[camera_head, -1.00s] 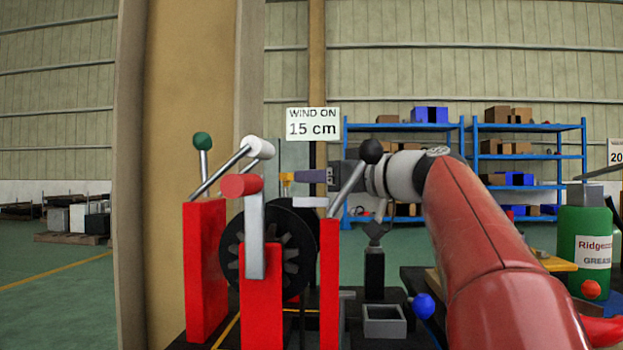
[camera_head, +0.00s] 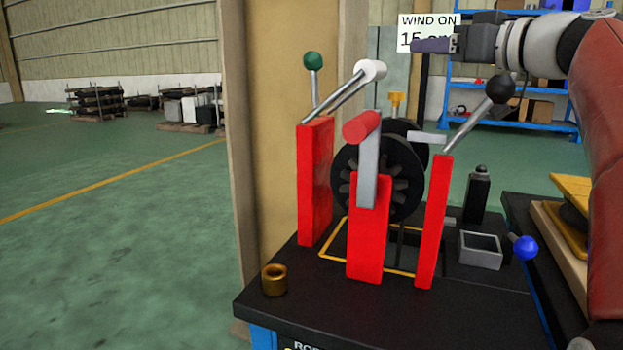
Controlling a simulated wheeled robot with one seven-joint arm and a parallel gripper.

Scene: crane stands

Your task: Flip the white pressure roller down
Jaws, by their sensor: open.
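The white pressure roller (camera_head: 370,70) is a short white cylinder on a slanted grey arm. It stands raised at the top of the red-posted crane stand (camera_head: 315,185), near the green-knobbed lever (camera_head: 313,75). A red-handled crank (camera_head: 362,128) stands in front of the black spool (camera_head: 400,172). My gripper (camera_head: 430,46) is to the right of and a little higher in the picture than the roller, apart from it. Its purple fingers point left with nothing seen between them. The finger gap is hard to see from this side.
A black-knobbed lever (camera_head: 480,120) slants up just below my gripper. A brass ring (camera_head: 274,280), a grey open box (camera_head: 481,250) and a blue knob (camera_head: 524,247) are on the black bench top (camera_head: 330,300). A wall column (camera_head: 285,110) stands behind.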

